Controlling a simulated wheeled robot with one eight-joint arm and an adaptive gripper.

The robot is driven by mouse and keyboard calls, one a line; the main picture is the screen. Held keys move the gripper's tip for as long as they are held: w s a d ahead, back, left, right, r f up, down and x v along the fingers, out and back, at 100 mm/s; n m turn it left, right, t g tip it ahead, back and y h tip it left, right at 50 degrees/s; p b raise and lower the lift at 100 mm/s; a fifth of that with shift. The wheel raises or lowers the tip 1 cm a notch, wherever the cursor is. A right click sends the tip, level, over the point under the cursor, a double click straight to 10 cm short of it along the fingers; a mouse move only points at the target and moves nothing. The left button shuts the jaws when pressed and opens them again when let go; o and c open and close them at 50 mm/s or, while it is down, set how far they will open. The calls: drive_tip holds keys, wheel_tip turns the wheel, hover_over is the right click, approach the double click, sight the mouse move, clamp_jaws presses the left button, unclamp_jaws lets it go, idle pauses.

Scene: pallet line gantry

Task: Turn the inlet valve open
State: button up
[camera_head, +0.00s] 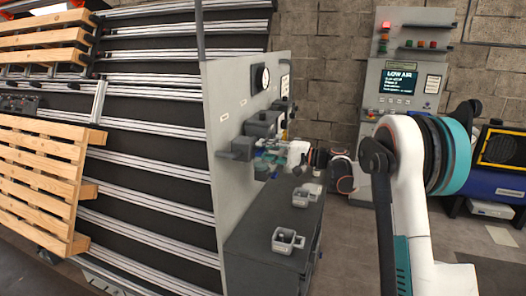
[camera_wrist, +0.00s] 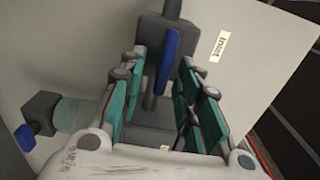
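The inlet valve shows in the wrist view as a dark grey body (camera_wrist: 154,32) with a blue lever handle (camera_wrist: 168,62), beside a white "Inlet" label (camera_wrist: 220,46). The handle stands nearly upright in that picture, tilted slightly right at its top. My gripper (camera_wrist: 162,66) is open, with one teal finger pad on each side of the handle. Gaps show beside the handle, so it does not look clamped. In the head view my gripper (camera_head: 270,158) is at the panel's fittings, and the valve is too small and covered to make out clearly.
A grey panel (camera_head: 227,110) carries a gauge (camera_head: 261,78) and grey fittings. A second blue handle (camera_wrist: 25,137) and a clear bowl (camera_wrist: 76,112) sit lower left in the wrist view. A dark cabinet (camera_head: 255,245) stands below. A screen (camera_head: 399,82) reads "LOW AIR".

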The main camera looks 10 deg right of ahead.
drive_tip(key=v, duration=1.1)
